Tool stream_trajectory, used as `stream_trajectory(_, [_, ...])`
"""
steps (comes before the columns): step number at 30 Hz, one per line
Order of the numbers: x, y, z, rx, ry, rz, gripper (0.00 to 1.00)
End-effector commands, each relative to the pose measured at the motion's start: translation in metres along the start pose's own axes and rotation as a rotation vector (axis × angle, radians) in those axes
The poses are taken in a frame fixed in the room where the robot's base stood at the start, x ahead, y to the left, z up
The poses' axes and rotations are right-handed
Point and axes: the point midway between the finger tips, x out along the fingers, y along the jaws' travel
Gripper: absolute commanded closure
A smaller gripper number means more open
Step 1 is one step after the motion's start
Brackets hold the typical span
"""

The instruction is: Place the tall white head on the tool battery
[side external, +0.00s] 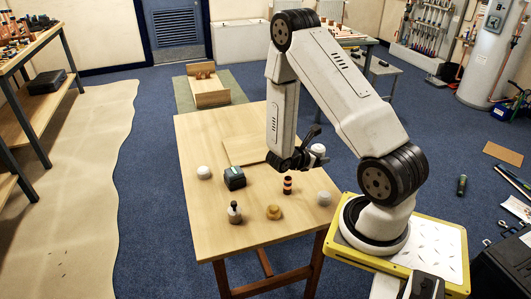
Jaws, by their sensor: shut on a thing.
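My gripper (309,158) is above the right side of the wooden table, at the end of my lowered arm. It is shut on a white rounded head (318,150), which sticks out to the right of the dark fingers. The fingers' exact grip on it is too small to make out. The tool battery (234,179) is a dark block with a teal tint, standing on the table left of my gripper and apart from it. Nothing rests on its top.
Table items stand apart: a white dome (204,172), a pale dome (324,198), a tan knob (273,212), a black-topped pale piece (235,212) and a dark copper-banded cylinder (288,185). A flat wooden board (244,151) lies behind the battery. The table's front left (207,225) is clear.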

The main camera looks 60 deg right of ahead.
Motion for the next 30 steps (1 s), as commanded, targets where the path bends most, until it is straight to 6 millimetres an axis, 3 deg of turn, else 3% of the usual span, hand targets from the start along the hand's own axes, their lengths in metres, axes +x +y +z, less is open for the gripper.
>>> stream_trajectory(5, [-0.03, 0.02, 0.0, -0.035, 0.0, 0.089, 0.98])
stream_trajectory(12, [-0.087, 0.048, -0.003, -0.101, 0.0, 0.243, 0.98])
stream_trajectory(21, [-0.154, 0.066, -0.007, -0.175, -0.001, 0.415, 0.98])
stream_trajectory(30, [-0.18, 0.07, -0.009, -0.204, -0.001, 0.479, 0.98])
